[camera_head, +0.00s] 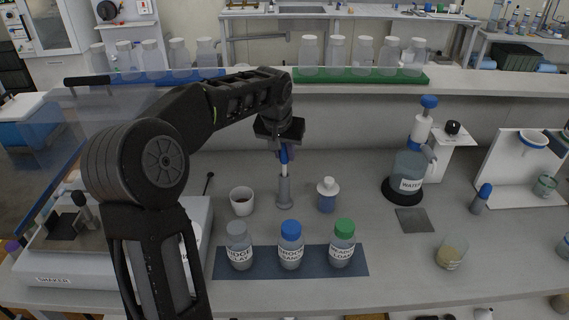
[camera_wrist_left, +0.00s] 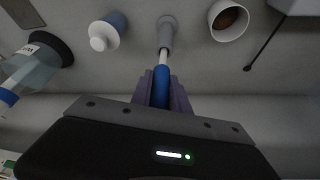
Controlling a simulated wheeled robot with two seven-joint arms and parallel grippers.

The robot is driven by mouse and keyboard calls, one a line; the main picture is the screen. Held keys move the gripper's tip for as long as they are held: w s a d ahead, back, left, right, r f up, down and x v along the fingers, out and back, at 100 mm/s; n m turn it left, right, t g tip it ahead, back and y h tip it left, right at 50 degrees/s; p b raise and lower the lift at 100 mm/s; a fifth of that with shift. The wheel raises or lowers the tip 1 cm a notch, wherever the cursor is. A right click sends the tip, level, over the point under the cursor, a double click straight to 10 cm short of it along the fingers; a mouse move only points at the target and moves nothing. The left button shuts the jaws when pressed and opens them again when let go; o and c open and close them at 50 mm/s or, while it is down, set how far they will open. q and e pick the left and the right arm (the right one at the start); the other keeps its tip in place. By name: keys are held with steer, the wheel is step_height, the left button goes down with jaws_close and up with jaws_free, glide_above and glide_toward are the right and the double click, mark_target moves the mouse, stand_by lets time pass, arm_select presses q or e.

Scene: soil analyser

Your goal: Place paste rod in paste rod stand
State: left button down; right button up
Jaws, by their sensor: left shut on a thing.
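The paste rod (camera_head: 283,155) has a blue handle and a pale shaft. My left gripper (camera_head: 282,146) is shut on its blue handle, which also shows between the fingers in the left wrist view (camera_wrist_left: 160,86). The rod is about upright, handle up. The grey paste rod stand (camera_head: 284,190) stands on the bench directly below the gripper; it also shows in the left wrist view (camera_wrist_left: 167,32). The shaft meets the top of the stand in both views. How deep its tip sits is hidden. My right gripper is not in view.
A white cup (camera_head: 242,201) is close left of the stand, and a blue bottle with a white top (camera_head: 327,195) close right. Several labelled bottles stand on a dark blue mat (camera_head: 317,271) in front. A water bottle (camera_head: 408,172) is further right.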

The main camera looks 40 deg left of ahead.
mark_target(284, 163)
arm_select(q)
steer(key=shift+f, duration=0.1)
step_height(284, 163, down, 3)
steer(key=shift+f, duration=0.45)
steer(key=shift+f, duration=0.15)
steer(key=c, duration=1.7)
jaws_free()
steer(key=o, duration=0.4)
steer(key=shift+o, duration=0.2)
